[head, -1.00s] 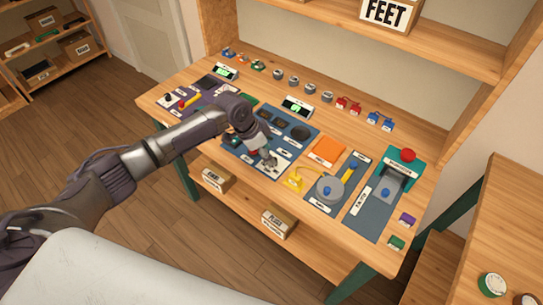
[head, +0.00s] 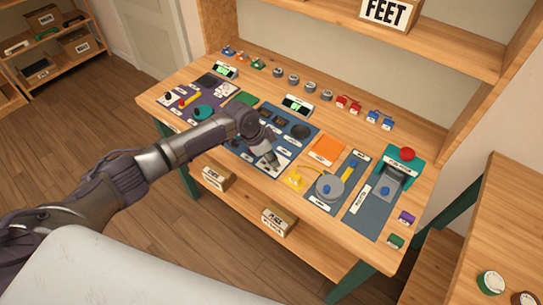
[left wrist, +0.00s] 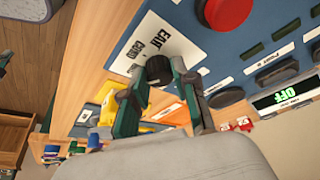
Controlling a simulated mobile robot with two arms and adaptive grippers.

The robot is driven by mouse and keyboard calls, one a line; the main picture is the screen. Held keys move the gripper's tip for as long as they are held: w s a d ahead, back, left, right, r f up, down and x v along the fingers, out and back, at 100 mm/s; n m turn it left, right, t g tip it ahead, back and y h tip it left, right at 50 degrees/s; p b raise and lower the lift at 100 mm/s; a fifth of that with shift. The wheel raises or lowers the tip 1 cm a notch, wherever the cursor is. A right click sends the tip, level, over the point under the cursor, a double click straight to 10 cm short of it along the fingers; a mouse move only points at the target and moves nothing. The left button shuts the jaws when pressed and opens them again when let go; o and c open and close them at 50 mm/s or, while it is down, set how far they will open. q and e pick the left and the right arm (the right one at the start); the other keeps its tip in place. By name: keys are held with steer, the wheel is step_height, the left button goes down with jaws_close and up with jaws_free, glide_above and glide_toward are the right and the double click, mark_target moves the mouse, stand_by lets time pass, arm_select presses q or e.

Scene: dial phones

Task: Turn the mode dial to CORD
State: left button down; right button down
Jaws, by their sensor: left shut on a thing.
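The mode dial (left wrist: 158,70) is a black round knob on a white plate in the left wrist view. The plate carries the words EAR and CORD (left wrist: 147,38). My left gripper (left wrist: 160,76) has a finger on each side of the dial and is shut on it. In the head view my left gripper (head: 273,163) is down at the front part of the blue panel (head: 240,158), and it hides the dial there. The dial's pointer mark cannot be made out. My right gripper is not in view.
A large red button (left wrist: 228,12) and a display reading OFF (left wrist: 285,98) are near the dial. An orange pad (head: 326,150), a yellow piece (head: 295,178) and a grey disc (head: 330,188) stand to the right on the bench. A shelf rises behind.

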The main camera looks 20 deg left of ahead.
arm_select(q)
steer(key=shift+w+f+m+g+b, duration=0.15)
steer(key=shift+m+g+b, duration=0.15)
steer(key=shift+m+b, duration=0.7)
steer(key=m+g+b, duration=0.1)
steer(key=m+b, duration=0.2)
steer(key=shift+h, duration=0.4)
steer(key=m+g+b, duration=0.1)
steer(key=m+b, duration=0.2)
steer(key=m, duration=0.1)
steer(key=shift+w+g+b, duration=0.1)
steer(key=shift+g+b, duration=0.25)
steer(key=shift+g, duration=0.05)
steer(key=shift+m+g+b, duration=0.3)
steer(key=shift+m+b, duration=0.35)
steer(key=shift+m, duration=0.25)
steer(key=shift+r, duration=0.2)
steer(key=c, duration=0.9)
jaws_free()
